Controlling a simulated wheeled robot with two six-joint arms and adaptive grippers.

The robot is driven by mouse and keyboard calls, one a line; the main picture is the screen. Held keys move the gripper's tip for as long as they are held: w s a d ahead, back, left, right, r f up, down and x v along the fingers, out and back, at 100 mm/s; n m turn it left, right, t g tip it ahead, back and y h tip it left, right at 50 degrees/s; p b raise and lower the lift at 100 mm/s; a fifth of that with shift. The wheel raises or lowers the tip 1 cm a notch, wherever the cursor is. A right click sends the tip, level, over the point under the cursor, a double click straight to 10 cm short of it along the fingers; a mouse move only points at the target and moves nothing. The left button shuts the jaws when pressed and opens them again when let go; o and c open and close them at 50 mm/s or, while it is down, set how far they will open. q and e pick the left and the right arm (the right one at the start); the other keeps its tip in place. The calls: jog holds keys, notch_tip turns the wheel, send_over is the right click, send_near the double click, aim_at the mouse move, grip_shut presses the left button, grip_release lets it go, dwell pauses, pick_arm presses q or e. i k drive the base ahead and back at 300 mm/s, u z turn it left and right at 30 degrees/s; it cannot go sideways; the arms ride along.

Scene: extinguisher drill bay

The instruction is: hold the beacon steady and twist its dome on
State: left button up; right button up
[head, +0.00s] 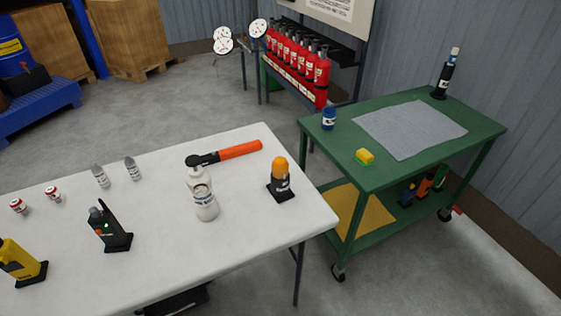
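The beacon (281,184) stands upright near the right end of the white table (262,226). It has a dark body with a pale label and a square black base. Its orange dome (279,164) sits on top of the body; I cannot tell at this size whether it is threaded tight. Neither of my grippers is in view, and nothing touches the beacon.
Table space before the beacon is clear.

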aim_at(279, 165)
jog(key=z, duration=2.2)
jog(key=i, duration=1.7)
jog(key=u, duration=3.65)
